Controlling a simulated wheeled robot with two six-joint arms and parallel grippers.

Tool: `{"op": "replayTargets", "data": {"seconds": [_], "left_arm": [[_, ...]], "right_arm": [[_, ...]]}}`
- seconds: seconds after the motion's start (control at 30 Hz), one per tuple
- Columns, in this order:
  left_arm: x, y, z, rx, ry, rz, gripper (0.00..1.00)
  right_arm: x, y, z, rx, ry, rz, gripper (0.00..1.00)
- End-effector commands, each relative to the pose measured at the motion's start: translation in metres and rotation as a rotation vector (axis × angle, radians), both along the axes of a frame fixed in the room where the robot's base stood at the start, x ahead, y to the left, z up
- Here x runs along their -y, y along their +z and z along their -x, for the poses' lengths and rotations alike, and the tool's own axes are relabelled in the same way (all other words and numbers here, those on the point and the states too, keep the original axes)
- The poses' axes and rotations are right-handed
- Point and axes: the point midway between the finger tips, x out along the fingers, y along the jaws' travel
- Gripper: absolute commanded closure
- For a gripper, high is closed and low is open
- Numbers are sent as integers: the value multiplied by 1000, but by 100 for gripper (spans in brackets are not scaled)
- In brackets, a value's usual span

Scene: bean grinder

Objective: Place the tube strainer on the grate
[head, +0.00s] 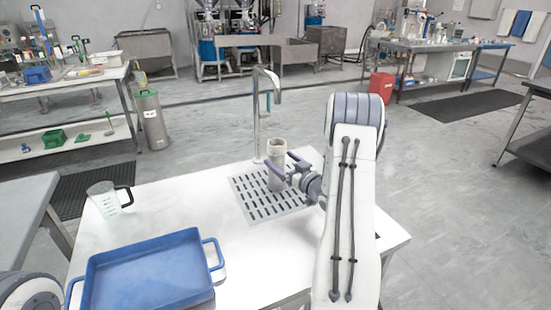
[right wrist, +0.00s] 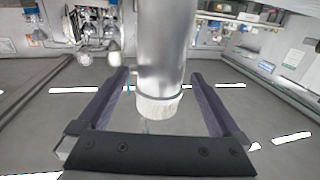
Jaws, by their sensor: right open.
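The tube strainer (head: 277,150) is a grey upright cylinder with a pale rim. It stands at the slotted grate (head: 250,203) on the white table; the fingers partly cover it, so contact at its base is hard to confirm. My right gripper (head: 278,159) is open, with one finger on each side of the tube. In the right wrist view, the metal tube (right wrist: 162,50) with its whitish end lies between the open fingers of my right gripper (right wrist: 160,75), with gaps on both sides. My left gripper is not in view.
A tall curved tap (head: 257,115) stands just behind the grate. A blue tray (head: 150,270) fills the table's front left, and a clear measuring jug (head: 108,200) stands behind it. The white table (head: 180,200) is bare between the jug and the grate.

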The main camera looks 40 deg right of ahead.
Motion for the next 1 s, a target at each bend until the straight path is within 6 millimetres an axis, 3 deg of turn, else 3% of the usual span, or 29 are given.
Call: {"op": "replayTargets", "data": {"seconds": [0.2,0.4,0.6,1.0], "left_arm": [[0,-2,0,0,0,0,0],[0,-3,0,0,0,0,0],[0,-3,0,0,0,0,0],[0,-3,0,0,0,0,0]], "right_arm": [[0,0,50,-1,-5,-1,0],[-2,0,80,-1,-2,0,0],[-4,1,90,1,0,0,0],[-4,0,90,1,1,1,0]]}}
